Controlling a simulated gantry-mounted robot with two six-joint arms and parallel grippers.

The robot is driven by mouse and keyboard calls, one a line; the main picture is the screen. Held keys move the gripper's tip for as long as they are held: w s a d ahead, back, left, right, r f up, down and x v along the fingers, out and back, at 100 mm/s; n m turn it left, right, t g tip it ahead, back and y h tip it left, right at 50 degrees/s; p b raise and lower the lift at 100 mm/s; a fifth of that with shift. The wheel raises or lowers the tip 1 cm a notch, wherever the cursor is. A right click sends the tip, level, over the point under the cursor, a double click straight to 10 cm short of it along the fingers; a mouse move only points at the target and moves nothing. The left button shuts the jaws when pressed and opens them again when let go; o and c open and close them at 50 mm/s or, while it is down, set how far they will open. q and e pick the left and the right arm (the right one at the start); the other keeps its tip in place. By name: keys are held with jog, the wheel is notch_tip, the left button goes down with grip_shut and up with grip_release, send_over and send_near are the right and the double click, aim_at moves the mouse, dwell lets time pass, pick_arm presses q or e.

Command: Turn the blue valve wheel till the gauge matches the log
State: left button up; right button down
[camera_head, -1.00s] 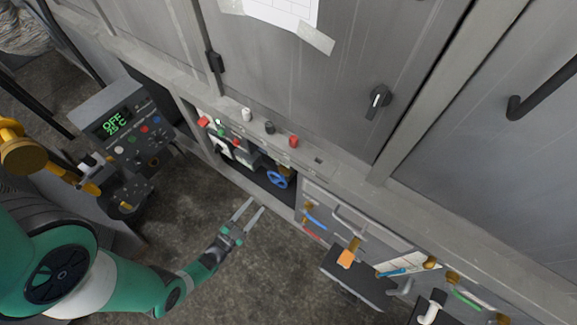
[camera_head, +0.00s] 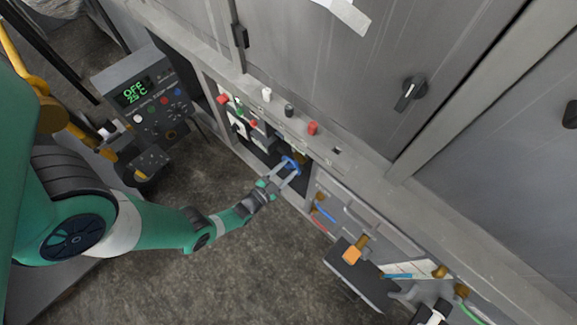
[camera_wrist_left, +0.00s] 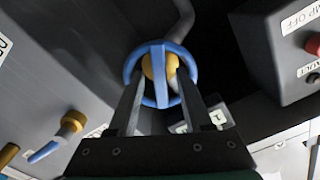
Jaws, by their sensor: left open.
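The blue valve wheel (camera_head: 290,164) sits in the recess low in the grey cabinet front. In the left wrist view the wheel (camera_wrist_left: 161,50) faces me, with a crossbar upright in the picture and a yellow-brown hub behind it. My left gripper (camera_head: 285,171) is open at the wheel. In the left wrist view its fingers (camera_wrist_left: 158,82) stand one on each side of the crossbar, over the lower rim; I cannot tell whether they touch it. My right gripper is not in view. I cannot make out the gauge or the log's writing; a taped paper (camera_head: 347,12) is cut off at the top.
A control box (camera_head: 150,97) with a green "OFF 25 C" display stands at the left. In the left wrist view, a box with a red button (camera_wrist_left: 313,44) is right of the wheel, and a blue-handled valve (camera_wrist_left: 58,138) is at lower left. Open floor (camera_head: 270,260) lies below.

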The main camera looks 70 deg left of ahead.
pick_arm(q)
jog(key=shift+w+a, duration=0.1)
jog(key=shift+w, duration=0.05)
grip_shut()
jog(key=shift+m, duration=3.2)
grip_release()
